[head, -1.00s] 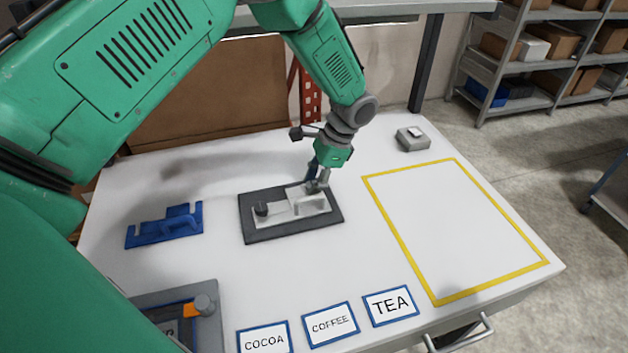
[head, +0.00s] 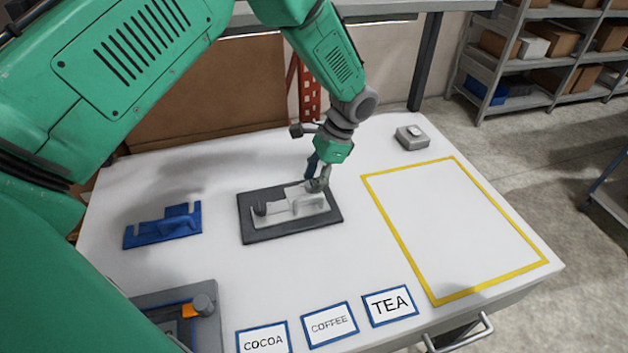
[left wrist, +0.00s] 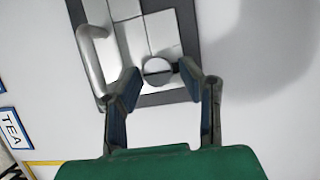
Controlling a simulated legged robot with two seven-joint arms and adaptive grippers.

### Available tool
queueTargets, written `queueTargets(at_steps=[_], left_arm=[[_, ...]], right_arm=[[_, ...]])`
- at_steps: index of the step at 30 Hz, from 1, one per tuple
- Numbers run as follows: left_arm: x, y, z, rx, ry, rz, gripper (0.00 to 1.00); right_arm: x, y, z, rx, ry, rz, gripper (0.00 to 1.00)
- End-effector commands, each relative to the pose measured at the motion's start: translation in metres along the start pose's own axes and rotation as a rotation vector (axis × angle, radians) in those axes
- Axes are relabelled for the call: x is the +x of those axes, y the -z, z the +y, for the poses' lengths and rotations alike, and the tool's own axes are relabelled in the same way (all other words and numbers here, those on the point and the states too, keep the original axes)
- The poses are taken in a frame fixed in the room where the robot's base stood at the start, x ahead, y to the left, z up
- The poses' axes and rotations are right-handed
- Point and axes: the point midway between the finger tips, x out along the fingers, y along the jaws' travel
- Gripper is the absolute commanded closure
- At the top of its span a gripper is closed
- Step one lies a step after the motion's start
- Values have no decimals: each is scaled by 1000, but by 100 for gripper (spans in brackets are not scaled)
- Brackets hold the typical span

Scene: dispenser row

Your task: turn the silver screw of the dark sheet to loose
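The dark sheet (head: 287,235) lies flat on the white table, with a light grey plate (head: 297,212) on it. The silver screw (left wrist: 157,71) is a round slotted head near the plate's edge in the left wrist view. Its slot runs roughly across the picture. My left gripper (head: 318,184) points down at the plate's far right end and hides the screw in the head view. In the left wrist view my left gripper's fingertips (left wrist: 160,73) are apart, one on each side of the screw; narrow gaps seem to show. My right gripper is not in view.
A bar handle (left wrist: 95,62) stands on the plate close to the left finger. A blue bracket (head: 163,226) lies left of the sheet and a grey box (head: 412,138) at the back right. The yellow-outlined area (head: 401,236) is empty. Label cards (head: 331,324) line the front.

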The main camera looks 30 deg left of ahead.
Motion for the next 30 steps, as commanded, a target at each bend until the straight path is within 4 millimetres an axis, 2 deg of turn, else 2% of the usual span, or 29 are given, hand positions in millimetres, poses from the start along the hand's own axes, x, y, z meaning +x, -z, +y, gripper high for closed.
queueTargets(at_steps=[9,15,21,30], left_arm=[[-64,3,-2,0,3,3,66],[-98,4,-2,1,2,3,66],[-111,4,-2,1,-1,1,66],[-112,4,-2,1,-1,1,66]], right_arm=[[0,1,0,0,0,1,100],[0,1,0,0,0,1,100],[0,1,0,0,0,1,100],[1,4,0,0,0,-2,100]])
